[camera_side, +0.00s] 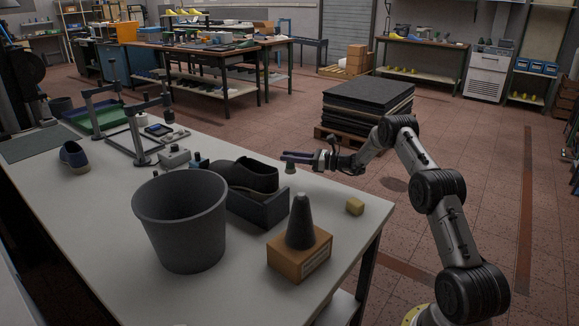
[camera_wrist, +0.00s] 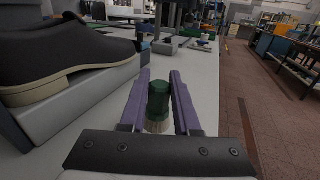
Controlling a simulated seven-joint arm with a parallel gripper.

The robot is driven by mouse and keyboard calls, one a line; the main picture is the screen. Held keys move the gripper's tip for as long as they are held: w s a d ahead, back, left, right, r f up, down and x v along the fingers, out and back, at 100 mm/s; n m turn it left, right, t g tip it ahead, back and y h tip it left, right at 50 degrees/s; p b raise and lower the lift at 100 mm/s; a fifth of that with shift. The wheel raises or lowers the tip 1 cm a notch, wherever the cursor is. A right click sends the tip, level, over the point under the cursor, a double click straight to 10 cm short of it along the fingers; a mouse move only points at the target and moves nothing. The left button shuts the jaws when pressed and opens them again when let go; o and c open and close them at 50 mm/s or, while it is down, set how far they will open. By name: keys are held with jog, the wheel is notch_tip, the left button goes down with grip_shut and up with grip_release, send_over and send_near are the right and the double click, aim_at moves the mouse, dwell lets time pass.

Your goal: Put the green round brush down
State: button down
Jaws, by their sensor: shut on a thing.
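The green round brush (camera_wrist: 158,101) is upright between the two purple fingers of my gripper (camera_wrist: 160,92) in the wrist view. Its pale lower part shows beneath the green. My gripper (camera_side: 290,157) is shut on it.
A dark shoe (camera_side: 247,176) in a grey holder (camera_side: 262,210) is close to the left of my gripper in the side view.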

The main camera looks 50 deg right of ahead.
aim_at(290, 165)
jog(key=shift+w+d+f, duration=0.15)
jog(key=shift+w+f, duration=0.15)
jog(key=shift+f, duration=1.5)
jog(key=shift+f, duration=0.2)
jog(key=c, duration=0.6)
grip_release()
jog(key=shift+c, duration=0.2)
jog(key=shift+s+r, duration=0.1)
jog(key=shift+r, duration=0.1)
jog(key=v, duration=1.2)
jog(key=shift+f, duration=0.1)
